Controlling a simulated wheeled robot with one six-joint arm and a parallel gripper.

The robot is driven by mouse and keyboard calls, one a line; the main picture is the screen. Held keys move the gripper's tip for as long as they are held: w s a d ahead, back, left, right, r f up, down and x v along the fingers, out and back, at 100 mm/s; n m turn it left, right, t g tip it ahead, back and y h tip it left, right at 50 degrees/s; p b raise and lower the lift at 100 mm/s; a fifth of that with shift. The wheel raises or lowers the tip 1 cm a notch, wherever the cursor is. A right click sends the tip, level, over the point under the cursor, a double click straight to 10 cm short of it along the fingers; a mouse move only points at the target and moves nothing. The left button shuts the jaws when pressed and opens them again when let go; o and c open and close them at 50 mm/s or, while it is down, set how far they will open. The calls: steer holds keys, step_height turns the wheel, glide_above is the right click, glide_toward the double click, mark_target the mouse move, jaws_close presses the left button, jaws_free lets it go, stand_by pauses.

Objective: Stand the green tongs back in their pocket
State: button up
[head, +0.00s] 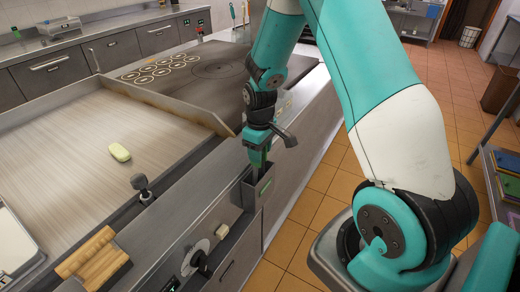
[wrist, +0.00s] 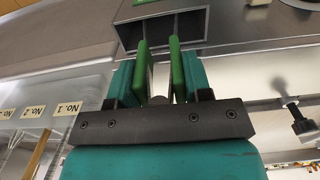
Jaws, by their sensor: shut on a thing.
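My gripper (head: 258,150) is shut on the green tongs (wrist: 177,70), low at the front side of the counter. In the wrist view, the tongs' two green arms stand side by side between my teal gripper fingers (wrist: 160,82). The pocket (head: 256,193) is an open-topped metal box on the counter's front side, directly below my gripper in the head view. Its opening shows in the wrist view (wrist: 190,47) just beyond the tongs. The tongs' lower ends are hidden, so I cannot tell whether they are inside the pocket.
A wooden-handled tool (head: 95,257) lies at the near left.

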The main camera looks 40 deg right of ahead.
steer(key=shift+f+b, duration=0.55)
steer(key=shift+f, duration=0.35)
steer(key=o, duration=1.1)
step_height(320, 180, up, 18)
steer(key=shift+f+b, duration=0.25)
steer(key=shift+b, duration=0.65)
steer(key=s+a+r+n+y, duration=0.1)
steer(key=s+a, duration=0.6)
steer(key=s+a+r+n+y, duration=0.1)
steer(key=s+a, duration=0.6)
steer(key=a, duration=0.1)
steer(key=s+a+r+n+y, duration=0.1)
steer(key=s+a+y, duration=0.1)
steer(key=s+a, duration=0.5)
steer(key=shift+s+a+r, duration=0.2)
steer(key=shift+s+a, duration=0.1)
steer(key=shift+s, duration=0.15)
